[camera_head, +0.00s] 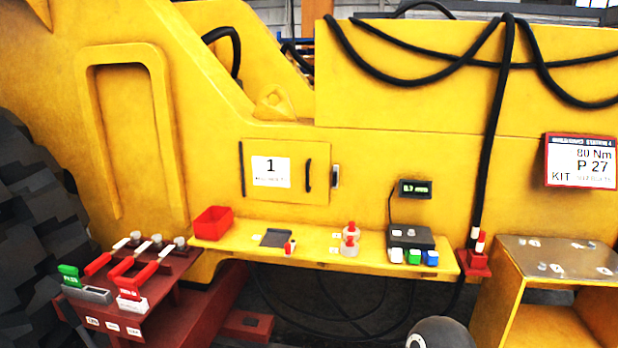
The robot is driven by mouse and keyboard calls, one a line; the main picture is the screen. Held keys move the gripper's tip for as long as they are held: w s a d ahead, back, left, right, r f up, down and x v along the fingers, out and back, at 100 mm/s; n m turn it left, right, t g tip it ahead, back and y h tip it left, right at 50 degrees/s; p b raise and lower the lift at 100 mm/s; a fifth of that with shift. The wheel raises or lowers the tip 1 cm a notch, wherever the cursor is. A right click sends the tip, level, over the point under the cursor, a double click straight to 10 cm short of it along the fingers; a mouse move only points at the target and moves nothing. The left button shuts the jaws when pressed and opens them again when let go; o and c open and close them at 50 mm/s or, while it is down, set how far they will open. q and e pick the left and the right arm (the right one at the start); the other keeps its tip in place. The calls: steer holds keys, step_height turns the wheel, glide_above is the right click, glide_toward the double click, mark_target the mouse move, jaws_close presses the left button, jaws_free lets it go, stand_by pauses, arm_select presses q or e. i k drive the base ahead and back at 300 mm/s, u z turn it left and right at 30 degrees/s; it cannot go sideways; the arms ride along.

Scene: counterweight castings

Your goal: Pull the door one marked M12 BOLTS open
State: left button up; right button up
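Door 1 (262,197) is a square yellow panel on the front of the yellow machine. It looks closed and flush. Its white label (271,172) shows a large 1, with a smaller line below too blurred to read. A dark vertical handle (308,175) is near the door's right side, and a dark hinge strip (242,168) runs along its left edge. A small grey and dark fitting (335,176) sits just right of the door.
A yellow shelf (315,233) below the door carries a red bin (212,222), red-topped bottles (350,238) and a dark box with coloured buttons (411,243). Red-handled levers (130,270) stand at lower left. A metal-topped stand (560,256) is at right. Black hoses (495,120) hang right of the door.

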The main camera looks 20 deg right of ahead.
mark_target(277, 171)
steer(key=u, duration=0.05)
steer(key=i, duration=0.85)
